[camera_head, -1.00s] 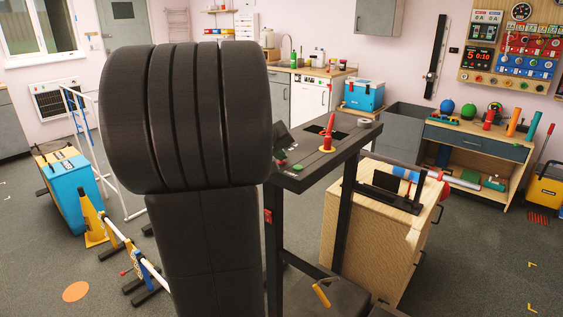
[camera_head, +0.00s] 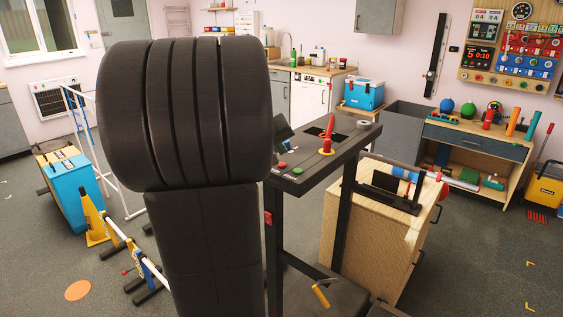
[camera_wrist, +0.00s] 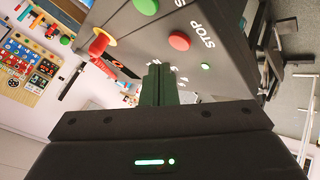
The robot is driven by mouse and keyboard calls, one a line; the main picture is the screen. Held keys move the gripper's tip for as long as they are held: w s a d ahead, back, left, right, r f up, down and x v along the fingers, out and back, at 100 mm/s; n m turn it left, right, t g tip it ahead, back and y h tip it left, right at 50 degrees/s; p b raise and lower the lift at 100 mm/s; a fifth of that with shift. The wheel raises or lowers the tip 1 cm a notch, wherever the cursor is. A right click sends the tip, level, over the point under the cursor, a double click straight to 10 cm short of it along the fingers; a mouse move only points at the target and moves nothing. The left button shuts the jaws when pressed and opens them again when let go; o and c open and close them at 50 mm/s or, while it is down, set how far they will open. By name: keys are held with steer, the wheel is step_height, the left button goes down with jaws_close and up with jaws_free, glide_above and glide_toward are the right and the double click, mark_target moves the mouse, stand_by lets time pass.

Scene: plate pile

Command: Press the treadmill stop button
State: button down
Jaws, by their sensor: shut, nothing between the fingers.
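The red stop button (camera_wrist: 179,41) is a round cap on the dark treadmill console, with a white STOP label beside it in the wrist view. A green button (camera_wrist: 146,6) sits near it. In the head view the red button (camera_head: 282,164) and green button (camera_head: 297,170) show on the console (camera_head: 335,150), just right of my large dark arm. My gripper (camera_wrist: 160,68) is shut and empty. Its fingertips appear just below the red button in the wrist picture, with no clear contact. In the head view my arm hides most or all of the gripper.
A blue toolbox (camera_head: 363,95) and a workbench (camera_head: 475,150) are behind.

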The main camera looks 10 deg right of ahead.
mark_target(280, 166)
steer(key=shift+r+p, duration=1.1)
steer(key=shift+r, duration=0.85)
steer(key=shift+f, duration=0.1)
steer(key=shift+s, duration=0.1)
